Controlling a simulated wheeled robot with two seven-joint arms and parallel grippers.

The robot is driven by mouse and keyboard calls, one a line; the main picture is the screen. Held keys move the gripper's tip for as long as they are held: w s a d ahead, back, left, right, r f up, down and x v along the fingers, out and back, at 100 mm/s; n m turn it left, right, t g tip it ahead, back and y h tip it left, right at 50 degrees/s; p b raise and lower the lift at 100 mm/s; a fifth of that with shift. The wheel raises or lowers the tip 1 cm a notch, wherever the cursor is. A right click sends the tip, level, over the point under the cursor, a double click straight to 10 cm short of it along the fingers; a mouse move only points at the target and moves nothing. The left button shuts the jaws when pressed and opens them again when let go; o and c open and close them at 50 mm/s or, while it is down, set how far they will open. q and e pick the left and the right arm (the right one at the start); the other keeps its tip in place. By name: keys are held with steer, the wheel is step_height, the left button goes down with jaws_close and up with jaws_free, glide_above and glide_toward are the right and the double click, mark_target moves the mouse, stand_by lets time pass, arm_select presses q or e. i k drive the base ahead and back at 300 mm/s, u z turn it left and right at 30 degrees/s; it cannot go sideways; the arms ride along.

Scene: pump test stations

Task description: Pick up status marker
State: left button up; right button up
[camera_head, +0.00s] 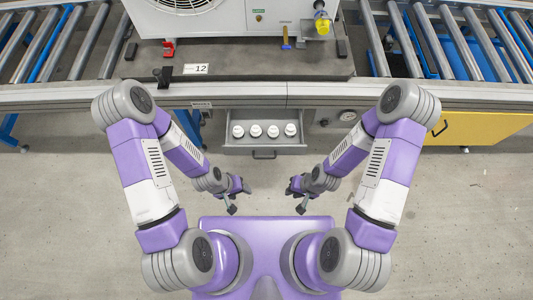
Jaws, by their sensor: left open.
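Several white round pieces, which may be the status markers, stand in a row in an open grey drawer (265,148) under the bench; one of them is the leftmost white piece (237,131). I cannot tell for sure which thing is the status marker. My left gripper (240,199) is open and empty, below and left of the drawer in the picture. My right gripper (295,199) looks open and empty, below and right of the drawer. Both are apart from the drawer and touch nothing.
The bench (330,92) carries a white pump unit (190,20), a red clamp-like piece (168,48), a label reading 12 (196,69), a blue-handled tool (286,38) and a yellow-topped cup (322,22). Roller conveyors (460,40) flank it. A yellow cabinet (475,127) stands right.

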mark_target(272, 132)
steer(key=u, duration=0.8)
steer(key=i, duration=0.4)
steer(key=z, duration=0.8)
